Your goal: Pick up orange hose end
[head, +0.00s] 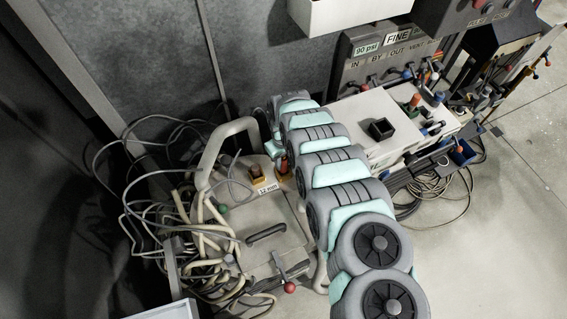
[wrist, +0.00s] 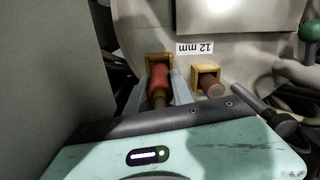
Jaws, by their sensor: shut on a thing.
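The orange hose end (wrist: 158,78) is between the two grey fingers of my gripper (wrist: 158,92) in the wrist view. The gripper is shut on it. A brass-coloured tip shows at its near end. Its far end is at a yellow square holder (wrist: 154,59); I cannot tell whether it still sits inside. In the head view the orange hose end (head: 284,165) shows as a small patch below my wrist, mostly hidden by my arm.
A second yellow holder (wrist: 204,71) with a brown plug (wrist: 212,89) is just right of my fingers, below a "12 mm" label (wrist: 195,48). A dark-tipped hose (wrist: 265,108) lies further right. Tangled hoses and cables (head: 155,215) crowd the cart's left side.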

